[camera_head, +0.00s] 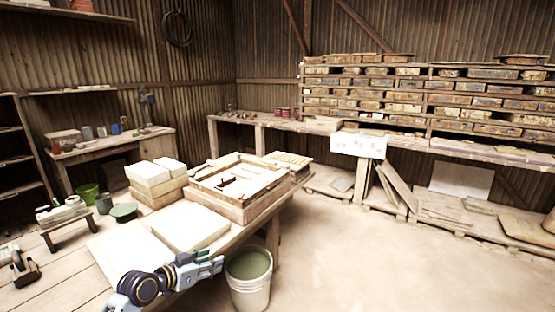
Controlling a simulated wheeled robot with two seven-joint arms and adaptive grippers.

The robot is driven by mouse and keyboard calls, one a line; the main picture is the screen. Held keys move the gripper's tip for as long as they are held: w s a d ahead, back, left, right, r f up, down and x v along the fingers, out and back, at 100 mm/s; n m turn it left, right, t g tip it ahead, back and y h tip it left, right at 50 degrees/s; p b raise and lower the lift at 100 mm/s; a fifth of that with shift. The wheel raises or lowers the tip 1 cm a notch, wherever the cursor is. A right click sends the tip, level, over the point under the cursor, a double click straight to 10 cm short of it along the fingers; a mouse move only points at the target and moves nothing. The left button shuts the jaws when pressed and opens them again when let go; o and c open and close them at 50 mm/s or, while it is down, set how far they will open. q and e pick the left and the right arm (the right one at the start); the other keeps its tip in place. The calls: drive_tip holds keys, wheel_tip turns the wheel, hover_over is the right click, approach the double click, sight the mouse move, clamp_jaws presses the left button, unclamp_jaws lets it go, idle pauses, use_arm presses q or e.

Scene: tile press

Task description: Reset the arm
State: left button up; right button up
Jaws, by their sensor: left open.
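My left arm comes in at the bottom of the view, low over the front edge of the wooden workbench (65,290). Its gripper (212,266) points right and is open, with nothing visible between its fingers. It appears beside the near end of a flat cream slab (187,227) and left of the pale bucket. My right gripper is out of view.
A wooden frame (268,194) with a dark handle sits on the bench, with stacked cream blocks (148,174) left of it. A bucket (249,290) of greenish liquid stands on the floor by the bench. The floor to the right is clear.

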use_arm(q)
drive_tip(key=a+f+n+y, duration=0.2)
drive_tip(key=a+f, duration=0.2)
drive_tip(key=f, duration=0.8)
drive_tip(key=s+a+f+n+g+y, duration=0.1)
drive_tip(key=s+a+f, duration=0.25)
drive_tip(key=f, duration=0.65)
drive_tip(key=s+a+f+n+g+y, duration=0.15)
drive_tip(key=s+f, duration=0.25)
drive_tip(key=f, duration=0.5)
drive_tip(key=s+a+f+g+y, duration=0.1)
drive_tip(key=s+a+f, duration=0.25)
drive_tip(key=f, duration=0.65)
drive_tip(key=s+f+g, duration=0.2)
drive_tip(key=s+f, duration=0.6)
drive_tip(key=s, duration=0.6)
drive_tip(key=s+d+f+g+y, duration=0.1)
drive_tip(key=s+f+g, duration=0.1)
drive_tip(key=s+f, duration=0.6)
drive_tip(key=s+f+g+y, duration=0.1)
drive_tip(key=s+f, duration=0.7)
drive_tip(key=s, duration=1.2)
drive_tip(key=shift+d+f+m+g+p, duration=0.15)
drive_tip(key=shift+d+m+g+p, duration=0.2)
drive_tip(key=shift+g, duration=0.3)
